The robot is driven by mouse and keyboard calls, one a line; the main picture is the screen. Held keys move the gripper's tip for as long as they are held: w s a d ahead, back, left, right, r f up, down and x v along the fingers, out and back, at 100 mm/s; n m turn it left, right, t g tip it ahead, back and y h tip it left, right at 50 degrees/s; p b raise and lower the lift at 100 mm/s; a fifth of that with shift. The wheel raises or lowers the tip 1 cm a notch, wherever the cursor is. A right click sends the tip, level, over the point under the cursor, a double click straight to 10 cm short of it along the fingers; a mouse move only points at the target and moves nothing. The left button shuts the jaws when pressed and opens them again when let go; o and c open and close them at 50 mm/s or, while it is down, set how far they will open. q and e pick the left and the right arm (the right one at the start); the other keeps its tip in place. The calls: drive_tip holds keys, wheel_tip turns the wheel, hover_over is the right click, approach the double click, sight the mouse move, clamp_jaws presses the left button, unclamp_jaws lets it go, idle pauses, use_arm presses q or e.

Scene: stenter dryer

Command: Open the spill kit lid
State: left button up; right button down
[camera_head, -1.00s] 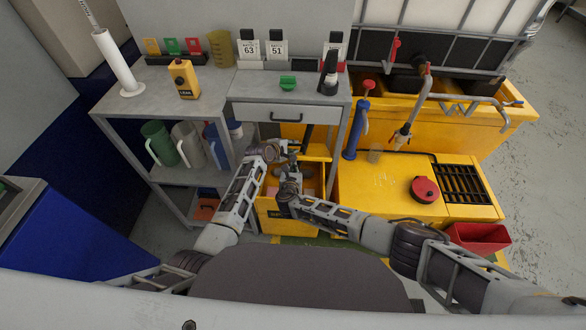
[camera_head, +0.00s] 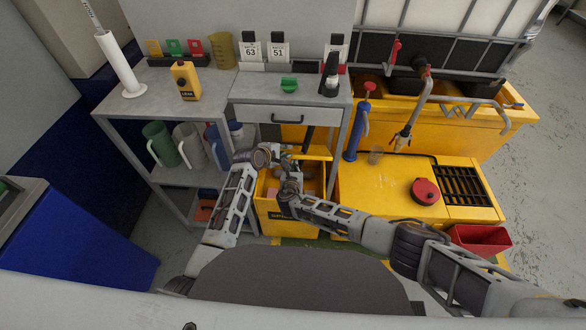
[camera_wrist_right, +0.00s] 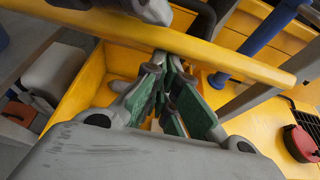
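The spill kit is a yellow box (camera_head: 286,229) with a dark label, on the floor under the drawer table. Its lid (camera_head: 313,156) is raised at the back, and its open inside shows pinkish contents. In the right wrist view the lid edge (camera_wrist_right: 215,58) crosses the picture as a yellow bar. My right gripper (camera_head: 290,178) is over the box opening; its green-padded fingers (camera_wrist_right: 168,80) point up toward the lid edge, a narrow gap between them. Contact with the lid is unclear. My left gripper (camera_head: 277,153) is close to the lid's left part; its fingers are too small to read.
The drawer table (camera_head: 291,115) stands directly above the kit. A shelf with jugs (camera_head: 188,144) is at its left. A yellow platform (camera_head: 388,205) with a red-capped opening (camera_head: 424,191) and a blue pump (camera_head: 357,137) is at its right.

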use_arm(q)
drive_tip(key=shift+s+a+r, duration=0.15)
drive_tip(key=shift+s+r, duration=0.2)
drive_tip(key=shift+r, duration=0.15)
drive_tip(key=s+a+f+m+g+y, duration=0.1)
drive_tip(key=s+a+f+m+g, duration=0.2)
drive_tip(key=s+f, duration=0.65)
drive_tip(key=s+a+f+m+y, duration=0.1)
drive_tip(key=s+a+f+m, duration=0.4)
drive_tip(key=f, duration=0.7)
drive_tip(key=s+a+f+m+g+y, duration=0.2)
drive_tip(key=s+a+f, duration=0.1)
drive_tip(key=s+f, duration=0.65)
drive_tip(key=s+a+f+m+g, duration=0.1)
drive_tip(key=s+a+f+m, duration=0.2)
drive_tip(key=s, duration=0.6)
drive_tip(key=s+a+f+m+y, duration=0.1)
drive_tip(key=s+a+f+m, duration=0.1)
drive_tip(key=s+a+f, duration=0.2)
drive_tip(key=s+a+f+m+g, duration=0.1)
drive_tip(key=s+a+f+m, duration=0.2)
drive_tip(key=s+f, duration=0.6)
drive_tip(key=s, duration=0.6)
drive_tip(key=shift+s+a+m+g, duration=0.15)
drive_tip(key=shift+a+m+g, duration=0.1)
drive_tip(key=shift+m+g, duration=0.05)
